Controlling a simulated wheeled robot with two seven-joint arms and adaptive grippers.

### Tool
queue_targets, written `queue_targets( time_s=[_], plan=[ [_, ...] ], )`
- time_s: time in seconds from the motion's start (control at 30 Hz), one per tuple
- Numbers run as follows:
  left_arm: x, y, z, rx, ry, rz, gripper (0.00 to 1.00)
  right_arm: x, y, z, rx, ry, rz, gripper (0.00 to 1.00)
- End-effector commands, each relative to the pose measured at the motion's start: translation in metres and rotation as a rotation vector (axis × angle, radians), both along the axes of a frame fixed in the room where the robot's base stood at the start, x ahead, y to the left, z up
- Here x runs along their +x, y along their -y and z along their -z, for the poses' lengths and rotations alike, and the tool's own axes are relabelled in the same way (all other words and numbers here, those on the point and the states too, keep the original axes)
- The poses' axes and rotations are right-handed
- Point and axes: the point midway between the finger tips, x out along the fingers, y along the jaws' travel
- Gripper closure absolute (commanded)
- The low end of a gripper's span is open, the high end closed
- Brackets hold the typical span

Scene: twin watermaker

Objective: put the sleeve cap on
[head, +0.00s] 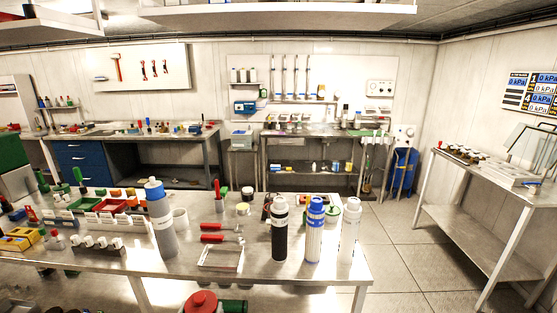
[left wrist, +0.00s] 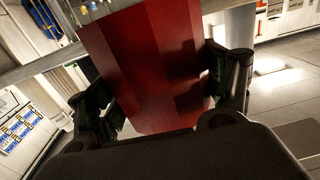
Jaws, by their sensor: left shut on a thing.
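A red faceted piece (left wrist: 150,65) fills the middle of the left wrist view, between the dark fingers of my left gripper (left wrist: 162,88). It seems to be the sleeve cap. In the head view a red round-topped piece (head: 201,301) shows at the bottom edge, in front of the bench and beside dark green gripper parts (head: 232,306). On the bench stand a tall grey cylinder with a blue top (head: 162,225), a black one with a white top (head: 279,230), a white one with a blue top (head: 314,232) and a white one (head: 349,235). I cannot tell which is the sleeve. My right gripper is not visible.
The steel bench (head: 190,268) is crowded at left with small coloured bins and parts. A white frame (head: 220,258) and red-handled tools (head: 213,238) lie near its middle. A side table (head: 490,185) stands at right. The floor (head: 400,250) between them is clear.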

Motion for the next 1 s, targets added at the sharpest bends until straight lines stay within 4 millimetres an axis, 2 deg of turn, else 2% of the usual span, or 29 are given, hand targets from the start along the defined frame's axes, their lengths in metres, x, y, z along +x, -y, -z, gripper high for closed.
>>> queue_targets(
  time_s=[0.13,0.37,1.0],
  plan=[
    [-0.011,0.0,0.013,0.0,-0.001,0.0,0.47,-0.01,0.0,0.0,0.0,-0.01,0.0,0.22],
    [-0.014,0.0,0.017,0.0,0.001,0.0,0.47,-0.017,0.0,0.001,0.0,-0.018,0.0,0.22],
    [-0.013,0.0,0.016,0.0,0.001,0.0,0.47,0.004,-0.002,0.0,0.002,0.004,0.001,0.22]
  ],
)
